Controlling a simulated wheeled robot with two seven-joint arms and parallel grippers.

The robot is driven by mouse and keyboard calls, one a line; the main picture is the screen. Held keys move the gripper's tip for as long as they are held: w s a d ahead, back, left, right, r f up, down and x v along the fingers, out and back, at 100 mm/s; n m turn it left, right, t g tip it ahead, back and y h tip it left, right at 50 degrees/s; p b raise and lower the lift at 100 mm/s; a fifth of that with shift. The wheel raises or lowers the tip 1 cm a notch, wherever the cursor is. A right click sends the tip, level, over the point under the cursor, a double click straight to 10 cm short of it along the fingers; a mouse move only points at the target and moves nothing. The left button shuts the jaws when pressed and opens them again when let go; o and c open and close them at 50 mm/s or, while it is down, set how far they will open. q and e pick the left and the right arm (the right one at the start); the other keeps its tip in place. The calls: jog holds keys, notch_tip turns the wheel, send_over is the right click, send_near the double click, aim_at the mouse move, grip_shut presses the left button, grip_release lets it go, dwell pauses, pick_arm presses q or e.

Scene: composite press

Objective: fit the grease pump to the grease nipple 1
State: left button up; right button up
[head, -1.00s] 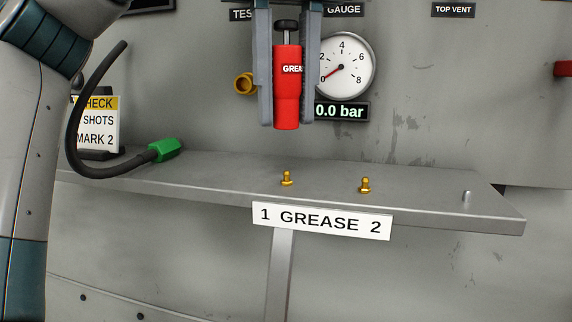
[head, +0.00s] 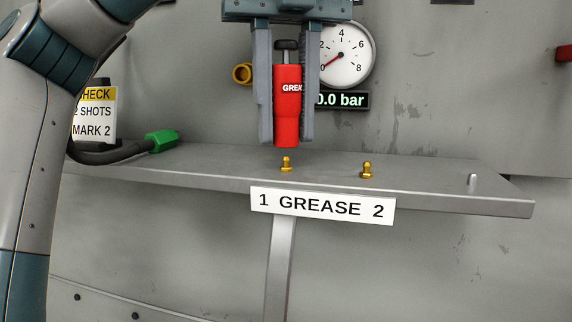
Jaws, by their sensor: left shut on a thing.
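The red grease pump (head: 288,110) with a black top knob is upright between the fingers of my left gripper (head: 287,138) in the head view. The gripper is shut on it. Its lower end is just above grease nipple 1 (head: 286,165), a small brass fitting on the grey shelf above the label's 1. A small gap shows between pump and nipple, and they look nearly in line. Grease nipple 2 (head: 367,170) stands to the right on the same shelf. My right gripper is not in view.
The grey shelf (head: 440,185) carries the GREASE label (head: 322,205) on its front edge and a small metal pin (head: 472,181) at right. A black hose with a green end (head: 161,141) lies at left near a check card (head: 95,115). A pressure gauge (head: 346,54) is behind.

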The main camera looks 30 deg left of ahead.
pick_arm(q)
jog(key=shift+f+b, duration=1)
jog(key=shift+f, duration=0.2)
dwell(1.0)
jog(key=o, duration=1.1)
jog(key=shift+r, duration=0.1)
notch_tip(320, 180, up, 17)
jog(key=p, duration=0.7)
jog(key=shift+r+p, duration=0.15)
jog(key=shift+p, duration=0.2)
